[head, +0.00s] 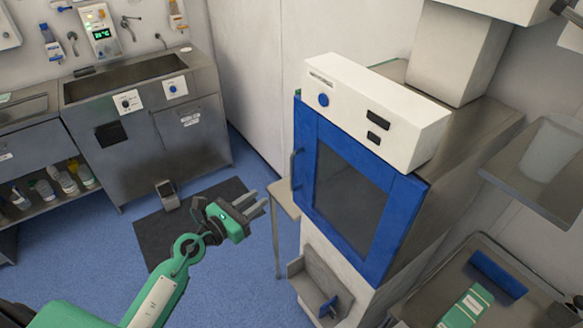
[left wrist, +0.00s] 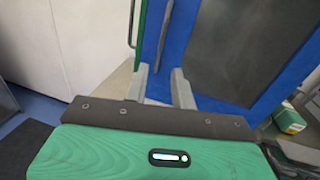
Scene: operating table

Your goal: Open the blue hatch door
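The blue hatch door (head: 308,150), with a dark window, is on the front of a white and steel cabinet and looks closed. Its upright handle (head: 294,170) is on the left edge. In the left wrist view the door (left wrist: 207,40) fills the upper right, and the handle (left wrist: 137,25) shows at top centre. My left gripper (head: 260,201) is left of the door and lower than the handle in the head view, apart from both. Its two fingers, also in the left wrist view (left wrist: 160,82), are spread with nothing between them. My right gripper is not in view.
A small table (head: 284,198) stands beside the cabinet's left side. A steel sink unit (head: 150,140) is at the back left. A tray (head: 420,308) with a green-and-white box (head: 466,306) is at lower right. Open blue floor (head: 235,285) lies left of the cabinet.

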